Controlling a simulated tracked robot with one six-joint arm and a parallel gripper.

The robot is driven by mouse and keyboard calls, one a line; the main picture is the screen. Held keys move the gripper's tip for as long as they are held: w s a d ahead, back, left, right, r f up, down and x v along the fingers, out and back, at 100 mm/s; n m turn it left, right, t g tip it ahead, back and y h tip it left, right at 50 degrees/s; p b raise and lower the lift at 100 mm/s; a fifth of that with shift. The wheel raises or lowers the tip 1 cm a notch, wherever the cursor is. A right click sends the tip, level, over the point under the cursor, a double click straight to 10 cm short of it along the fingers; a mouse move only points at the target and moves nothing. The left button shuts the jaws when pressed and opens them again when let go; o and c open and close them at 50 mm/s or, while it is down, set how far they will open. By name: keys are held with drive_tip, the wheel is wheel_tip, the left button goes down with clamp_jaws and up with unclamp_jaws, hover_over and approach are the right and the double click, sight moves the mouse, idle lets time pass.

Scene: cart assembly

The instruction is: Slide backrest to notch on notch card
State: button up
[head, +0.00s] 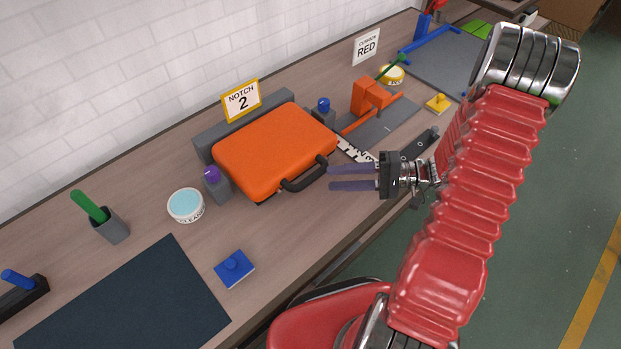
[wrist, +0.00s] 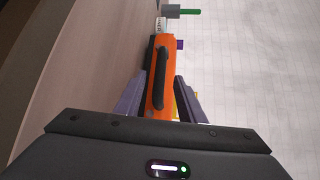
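The backrest is an orange padded, case-like block (head: 272,148) with a dark handle (head: 306,174) on its near side. It rests at the back of the bench. It also shows in the wrist view (wrist: 156,104), seen between my fingers, with its handle upright in the picture. The notch card (head: 241,100) reads "NOTCH 2" and stands behind the backrest. A black-and-white numbered strip (head: 355,150) sticks out at the backrest's right. My gripper (head: 331,178) is open and empty, its purple fingers pointing left near the handle's right end. I cannot tell whether they touch it.
A grey block with a purple knob (head: 217,185) and a round tub (head: 186,205) stand left of the backrest. A blue-knobbed block (head: 323,111) and an orange bracket (head: 367,97) stand right. Bench between is bare.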

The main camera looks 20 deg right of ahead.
sight(311, 180)
drive_tip(key=x, duration=0.7)
drive_tip(key=shift+w+a+f, duration=0.1)
drive_tip(key=shift+a, duration=0.25)
drive_tip(key=shift+c, duration=0.6)
clamp_jaws()
